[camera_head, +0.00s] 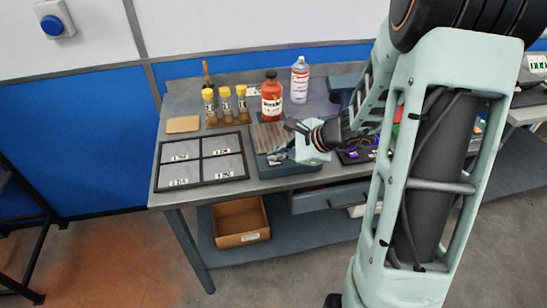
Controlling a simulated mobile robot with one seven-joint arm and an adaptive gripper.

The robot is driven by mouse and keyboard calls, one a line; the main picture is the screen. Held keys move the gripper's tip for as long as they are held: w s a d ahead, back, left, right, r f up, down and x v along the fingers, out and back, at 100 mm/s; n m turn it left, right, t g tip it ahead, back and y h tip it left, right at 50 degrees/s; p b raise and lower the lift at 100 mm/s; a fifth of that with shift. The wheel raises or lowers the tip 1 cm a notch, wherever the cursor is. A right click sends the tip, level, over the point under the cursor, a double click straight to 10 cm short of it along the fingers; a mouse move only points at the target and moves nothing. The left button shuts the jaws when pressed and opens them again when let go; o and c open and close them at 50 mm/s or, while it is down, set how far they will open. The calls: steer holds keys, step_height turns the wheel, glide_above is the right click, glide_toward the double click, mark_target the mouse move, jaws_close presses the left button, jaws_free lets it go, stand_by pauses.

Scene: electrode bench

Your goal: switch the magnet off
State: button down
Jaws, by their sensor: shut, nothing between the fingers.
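A blue-grey block with a brown striped top plate (266,133) stands at the middle of the bench; it looks like the magnet. Its front side (283,184) shows below my gripper. My gripper (291,126) is shut and empty, with its dark fingers over or beside the right part of the striped plate. I cannot tell whether the fingers touch the block. A small greyish piece shows near the gripper on the plate, too small to make out. No switch or lever of the magnet can be made out; my gripper and arm cover its right side.
A four-section tray (202,164) lies left of the block. A tan pad (183,124) lies at the left. My arm hides much of the bench's right.

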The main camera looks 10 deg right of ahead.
steer(key=shift+r, duration=0.4)
step_height(320, 180, up, 6)
steer(key=p, duration=0.5)
steer(key=shift+r, duration=0.1)
stand_by(0.4)
